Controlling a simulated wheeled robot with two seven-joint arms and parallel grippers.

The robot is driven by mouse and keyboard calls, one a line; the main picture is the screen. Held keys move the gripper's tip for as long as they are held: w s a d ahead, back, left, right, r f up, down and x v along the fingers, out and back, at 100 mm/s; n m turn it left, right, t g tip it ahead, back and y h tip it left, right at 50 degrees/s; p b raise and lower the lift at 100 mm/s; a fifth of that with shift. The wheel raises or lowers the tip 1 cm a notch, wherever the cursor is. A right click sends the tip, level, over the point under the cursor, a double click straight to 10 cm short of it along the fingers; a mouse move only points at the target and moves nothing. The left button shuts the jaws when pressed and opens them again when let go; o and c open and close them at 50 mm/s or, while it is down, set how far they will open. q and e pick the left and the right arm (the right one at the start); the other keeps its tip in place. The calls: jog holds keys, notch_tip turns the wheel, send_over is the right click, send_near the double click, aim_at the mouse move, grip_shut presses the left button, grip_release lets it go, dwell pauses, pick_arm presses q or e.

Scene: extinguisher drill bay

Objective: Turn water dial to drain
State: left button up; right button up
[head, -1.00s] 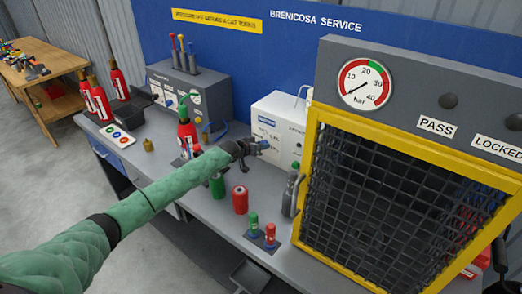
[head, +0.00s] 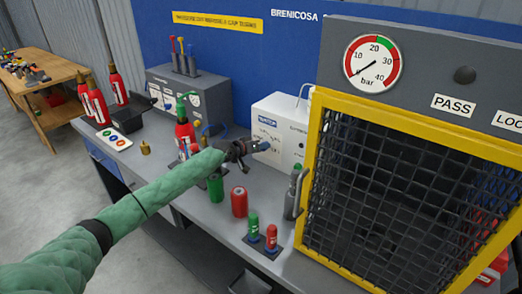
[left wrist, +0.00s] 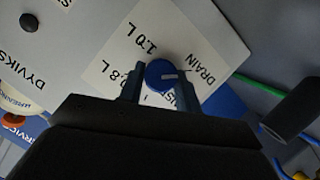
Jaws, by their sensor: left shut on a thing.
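The blue water dial (left wrist: 160,75) sits on the white machine's label, which reads 1.0 L, 0.8 L and DRAIN in the left wrist view. The dial's short white mark lies right of its centre, on the DRAIN side. My left gripper (left wrist: 160,84) has one finger on each side of the dial and is shut on it. In the head view my left gripper (head: 247,150) is at the front of the white machine (head: 283,128), and the blue dial (head: 262,146) shows just past its fingers. My right gripper is not in view.
A yellow-framed mesh cage (head: 314,150) with a pressure gauge (head: 373,62) stands at right. A red canister (head: 239,202), a green canister (head: 216,188) and a grey handled object (head: 295,192) stand close by. A red extinguisher (head: 185,135) stands behind my left arm.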

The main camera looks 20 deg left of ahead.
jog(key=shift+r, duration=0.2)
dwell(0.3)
pick_arm(q)
jog(key=o, duration=1)
jog(key=shift+c, duration=0.2)
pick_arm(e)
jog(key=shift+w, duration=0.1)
pick_arm(q)
jog(key=b+v, duration=0.3)
jog(key=v, duration=0.4)
jog(key=shift+s+a, duration=0.25)
jog(key=shift+s, duration=0.05)
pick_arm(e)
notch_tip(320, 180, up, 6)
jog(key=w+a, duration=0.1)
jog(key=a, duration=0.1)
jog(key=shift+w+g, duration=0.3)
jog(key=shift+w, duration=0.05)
pick_arm(q)
jog(key=shift+r, duration=0.1)
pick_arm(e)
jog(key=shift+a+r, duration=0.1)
